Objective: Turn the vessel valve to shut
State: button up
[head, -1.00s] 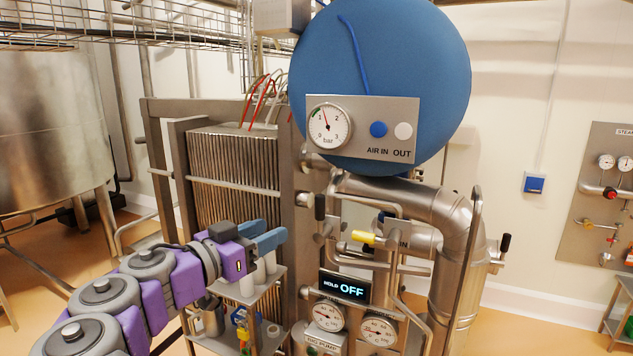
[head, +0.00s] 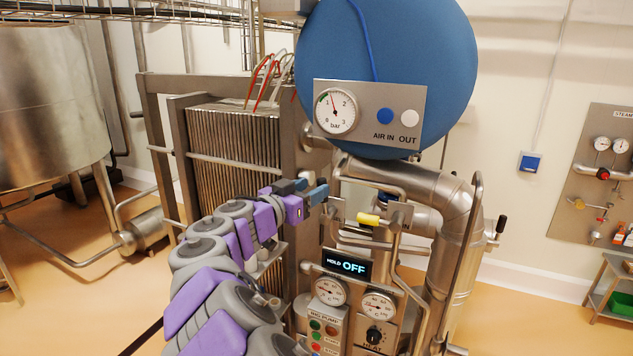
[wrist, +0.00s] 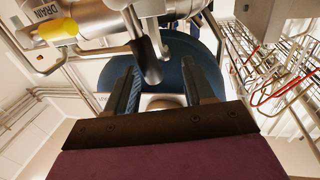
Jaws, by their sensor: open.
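My gripper (head: 318,192) is at the pipework below the blue vessel (head: 400,60), its two fingers apart. In the wrist view my open gripper (wrist: 162,85) shows both fingers, with a black lever handle (wrist: 148,62) in the gap between them, nearer the left finger. I cannot tell whether they touch. The handle hangs from a steel valve on the pipe; no label for it is readable. In the head view my gripper hides most of this handle. A yellow valve handle (head: 369,219) sits just right of my gripper, and it also shows in the wrist view (wrist: 57,28) beside a DRAIN label.
The plate pack (head: 235,150) stands behind and left of my arm. A pressure gauge panel (head: 370,110) is above. A HOLD OFF display (head: 345,265) and dials are below. Another black handle (head: 501,224) is right of the thick pipe. Bent pipes crowd around the gripper.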

jog(key=d, duration=0.2)
jog(key=w+d, duration=0.1)
jog(key=d, duration=0.1)
jog(key=w+d, duration=0.1)
jog(key=shift+w+d+r, duration=0.1)
jog(key=shift+d+r, duration=0.05)
jog(key=shift+d, duration=0.25)
jog(key=shift+o, duration=0.2)
jog(key=shift+a, duration=0.3)
jog(key=shift+s+a, duration=0.2)
jog(key=shift+a, duration=0.7)
jog(key=c, duration=0.3)
jog(key=shift+a, duration=0.5)
jog(key=shift+c, duration=1.4)
jog(key=shift+s+d, duration=0.1)
jog(key=shift+d, duration=0.35)
jog(key=c, duration=0.3)
jog(key=shift+s+d, duration=0.1)
jog(key=shift+d, duration=0.2)
grip_shut()
jog(key=shift+a, duration=0.1)
